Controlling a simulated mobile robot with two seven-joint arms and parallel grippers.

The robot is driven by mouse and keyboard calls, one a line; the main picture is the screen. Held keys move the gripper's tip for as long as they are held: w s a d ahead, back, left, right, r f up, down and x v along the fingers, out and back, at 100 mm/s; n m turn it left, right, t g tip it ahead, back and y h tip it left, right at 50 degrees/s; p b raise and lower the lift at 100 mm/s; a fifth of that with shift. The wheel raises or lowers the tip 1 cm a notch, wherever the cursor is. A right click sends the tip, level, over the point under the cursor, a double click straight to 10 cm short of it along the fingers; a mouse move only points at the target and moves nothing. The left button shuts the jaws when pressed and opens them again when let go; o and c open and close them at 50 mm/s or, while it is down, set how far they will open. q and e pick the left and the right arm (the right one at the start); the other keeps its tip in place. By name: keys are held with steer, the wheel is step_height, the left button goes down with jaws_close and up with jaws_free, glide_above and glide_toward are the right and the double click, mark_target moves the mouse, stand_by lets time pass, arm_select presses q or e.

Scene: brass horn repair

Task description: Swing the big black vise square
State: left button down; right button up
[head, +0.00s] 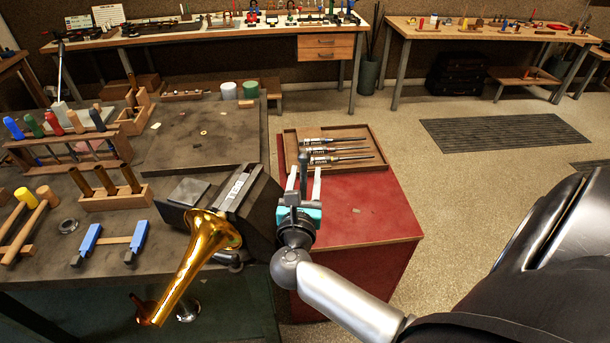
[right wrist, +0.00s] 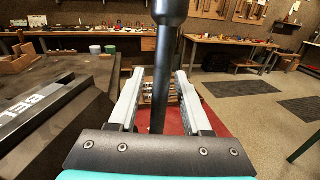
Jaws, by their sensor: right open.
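The big black vise (head: 262,212) stands at the right edge of the dark workbench (head: 185,150), turned at an angle to the bench edge. Pale lettering shows on its top, and its dark body fills the left of the right wrist view (right wrist: 45,110). My right gripper (head: 303,178) is at the vise's right side, open. In the right wrist view a dark upright bar (right wrist: 163,85) with a thicker top end stands between its two fingers (right wrist: 160,85), with gaps on both sides. My left gripper is not in view.
A brass horn bell (head: 205,245) is in front of the vise. A red cabinet (head: 375,215) carries a wooden tray (head: 290,150) of screwdrivers. Tool racks (head: 115,200) and blue-ended tools (head: 88,240) lie at left. Open floor (head: 450,190) is at right.

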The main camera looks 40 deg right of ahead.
steer(key=shift+c, duration=0.3)
jaws_close()
stand_by(1.1)
